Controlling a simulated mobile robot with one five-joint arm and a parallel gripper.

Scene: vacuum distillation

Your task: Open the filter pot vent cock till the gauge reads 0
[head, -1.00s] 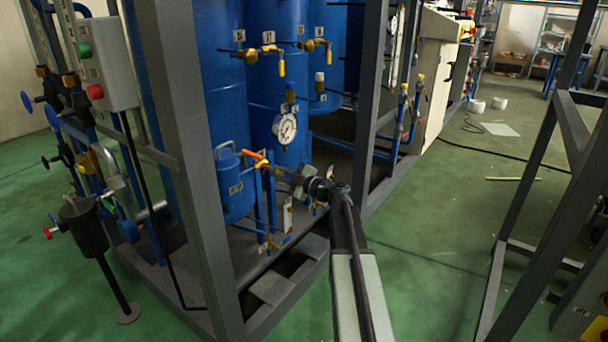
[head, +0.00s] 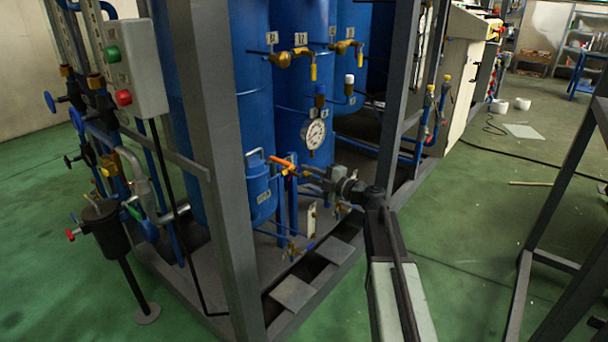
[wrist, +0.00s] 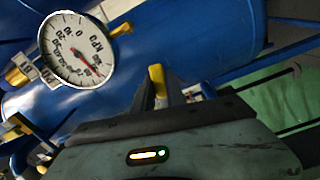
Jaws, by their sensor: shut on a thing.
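The filter pot (head: 262,190) is a small blue vessel low in the frame in the head view. The vent cock's orange lever (head: 283,162) is beside its top. My gripper (head: 306,172) reaches it from the right and is shut on this lever. In the wrist view a yellow piece of handle (wrist: 157,75) shows at the fingertips; my wrist housing hides the rest. The round white gauge (head: 314,133) is above the cock. It also shows in the wrist view (wrist: 77,50), with its red needle toward the dial's lower right, away from the 0 mark.
A grey frame post (head: 215,170) stands left of the pot and another (head: 403,100) right of it. Tall blue tanks (head: 237,100) stand behind, with yellow-handled valves (head: 300,55). A dark canister on a stand (head: 107,230) is at left.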

